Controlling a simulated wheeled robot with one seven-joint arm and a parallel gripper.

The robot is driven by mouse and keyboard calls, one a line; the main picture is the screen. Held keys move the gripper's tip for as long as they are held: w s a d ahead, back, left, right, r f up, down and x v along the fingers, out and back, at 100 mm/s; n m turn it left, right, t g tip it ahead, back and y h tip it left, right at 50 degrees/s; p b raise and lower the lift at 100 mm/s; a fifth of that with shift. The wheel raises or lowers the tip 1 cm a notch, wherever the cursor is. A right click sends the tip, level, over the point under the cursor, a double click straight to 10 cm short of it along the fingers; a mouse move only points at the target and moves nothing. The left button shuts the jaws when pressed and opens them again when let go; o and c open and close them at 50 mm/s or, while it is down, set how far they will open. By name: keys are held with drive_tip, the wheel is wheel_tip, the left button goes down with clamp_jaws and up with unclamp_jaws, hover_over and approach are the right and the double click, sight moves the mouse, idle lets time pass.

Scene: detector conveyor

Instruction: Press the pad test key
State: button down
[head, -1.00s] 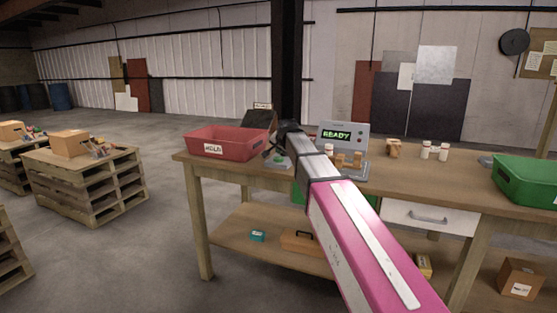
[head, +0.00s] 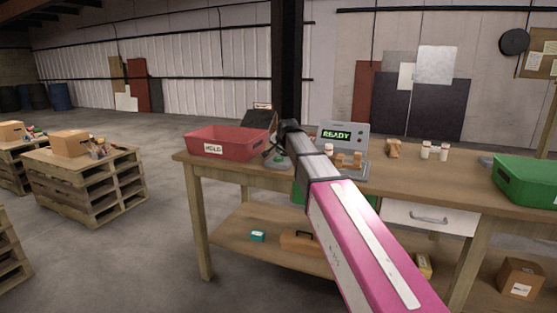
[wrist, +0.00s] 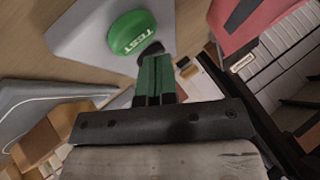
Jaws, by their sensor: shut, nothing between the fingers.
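The pad test key is a round green button marked TEST (wrist: 132,33) on a light grey base plate (wrist: 85,35) in the wrist view. In the head view the base (head: 279,165) sits on the bench beside the red bin, partly hidden by my arm. My gripper (wrist: 150,50) is shut and empty, its dark fingertips close beside the key's lower right edge in the wrist view. I cannot tell whether they touch it. The detector (head: 345,132), a grey unit behind my arm, has a display reading READY in green.
The red bin marked HOLD (head: 225,143) stands just left of the pad. Small brown blocks (head: 349,159) lie by the detector, with white bottles (head: 435,151) farther right. A green bin (head: 525,180) is at the bench's right end.

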sight(280, 158)
drive_tip(key=shift+f, duration=0.1)
drive_tip(key=shift+f, duration=0.3)
drive_tip(key=shift+f, duration=0.4)
idle(0.9)
drive_tip(key=shift+r, duration=0.8)
drive_tip(key=shift+r, duration=2.55)
